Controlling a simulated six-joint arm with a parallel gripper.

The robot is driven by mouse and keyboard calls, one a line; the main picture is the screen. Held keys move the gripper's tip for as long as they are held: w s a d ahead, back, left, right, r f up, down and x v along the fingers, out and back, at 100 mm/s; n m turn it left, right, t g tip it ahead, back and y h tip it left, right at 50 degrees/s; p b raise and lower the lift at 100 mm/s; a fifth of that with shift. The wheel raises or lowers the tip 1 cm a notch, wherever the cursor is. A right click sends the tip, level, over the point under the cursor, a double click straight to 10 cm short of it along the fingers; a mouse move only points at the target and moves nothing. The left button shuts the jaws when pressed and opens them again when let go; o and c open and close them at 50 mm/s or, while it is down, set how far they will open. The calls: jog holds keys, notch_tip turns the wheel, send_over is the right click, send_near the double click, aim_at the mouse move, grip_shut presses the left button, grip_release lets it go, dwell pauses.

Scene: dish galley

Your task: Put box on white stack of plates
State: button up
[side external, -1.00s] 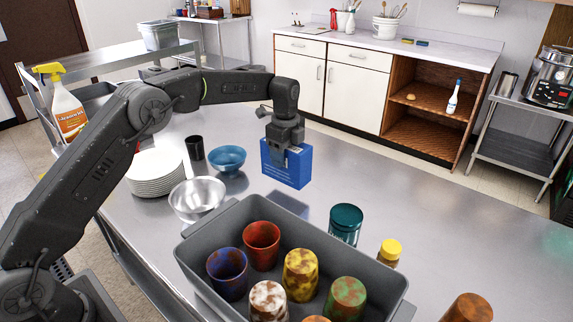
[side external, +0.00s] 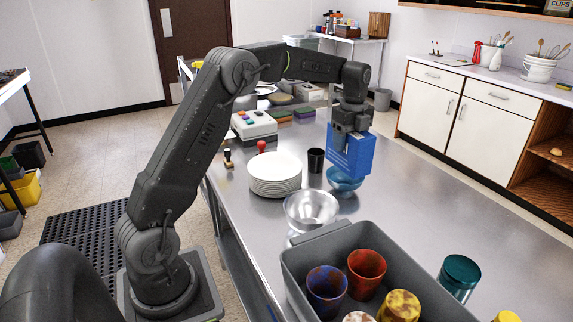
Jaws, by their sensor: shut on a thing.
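A blue box (side external: 349,152) hangs upright in my gripper (side external: 350,128), which is shut on its top edge. The box is above the table, in front of the blue bowl (side external: 343,181) in the picture and partly hiding it. The white stack of plates (side external: 275,174) stands on the table to the left of the box, with a bare top. My gripper is to the right of the stack and higher than it.
A black cup (side external: 316,160) stands between the stack and the box. A steel bowl (side external: 311,210) is in front of the stack. A grey bin (side external: 292,262) with several cups fills the near table. Stamps and a button device (side external: 254,125) lie behind the stack.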

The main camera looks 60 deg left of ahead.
jog(key=s+a+r, duration=0.3)
jog(key=s+a, duration=0.7)
jog(key=s, duration=0.2)
jog(key=s+a+r, duration=0.3)
jog(key=s+a, duration=0.8)
jog(key=s, duration=0.2)
send_over(275, 165)
notch_tip(275, 165, down, 6)
jog(key=f, duration=0.1)
jog(key=shift+f, duration=1.8)
jog(key=shift+f, duration=0.1)
jog(key=o, duration=1.2)
jog(key=shift+f, duration=0.1)
